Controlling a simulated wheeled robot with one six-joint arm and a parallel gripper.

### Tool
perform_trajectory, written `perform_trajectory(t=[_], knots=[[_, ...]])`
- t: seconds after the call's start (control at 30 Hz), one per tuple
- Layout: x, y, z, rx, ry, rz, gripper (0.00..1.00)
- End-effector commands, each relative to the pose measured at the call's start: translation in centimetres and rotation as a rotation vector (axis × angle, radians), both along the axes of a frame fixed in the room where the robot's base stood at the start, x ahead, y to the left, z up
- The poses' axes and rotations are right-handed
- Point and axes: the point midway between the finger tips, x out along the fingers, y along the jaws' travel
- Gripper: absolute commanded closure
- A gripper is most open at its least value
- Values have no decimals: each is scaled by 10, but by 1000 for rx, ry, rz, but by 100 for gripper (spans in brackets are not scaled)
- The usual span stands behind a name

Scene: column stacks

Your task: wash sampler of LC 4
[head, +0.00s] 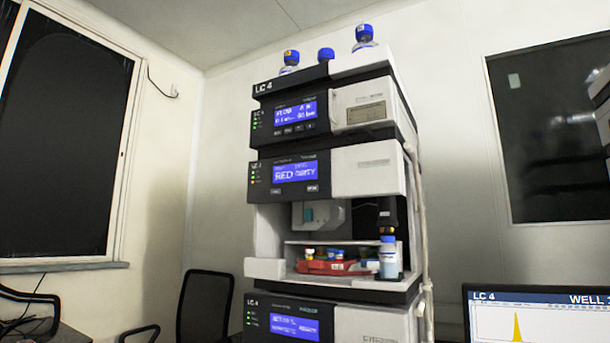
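The stack labelled LC 4 (263,87) stands in the middle of the head view. Its sampler (366,171) is the second module down, with a blue screen (295,172) that seems to read "RED DIRTY". The bay below it is open at the front. Inside, a red tray (325,267) holds several small vials with coloured caps. A clear bottle with a blue cap (388,260) stands upright at the bay's right, below a dark part (388,213). My gripper's fingers are not in view.
Blue-capped bottles (364,38) stand on top of the stack. Another module (370,323) sits below the sampler. A monitor (535,315) marked LC 4 with a yellow peak is at lower right. Black chairs (205,305) stand at lower left. Pale tubing runs down the stack's right side.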

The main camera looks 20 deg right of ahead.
Motion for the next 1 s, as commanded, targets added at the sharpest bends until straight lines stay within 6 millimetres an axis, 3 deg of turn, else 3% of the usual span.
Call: perform_trajectory(t=[0.23, 0.37, 1.0], knots=[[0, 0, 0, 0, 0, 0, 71], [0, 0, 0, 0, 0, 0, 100], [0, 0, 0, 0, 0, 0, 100]])
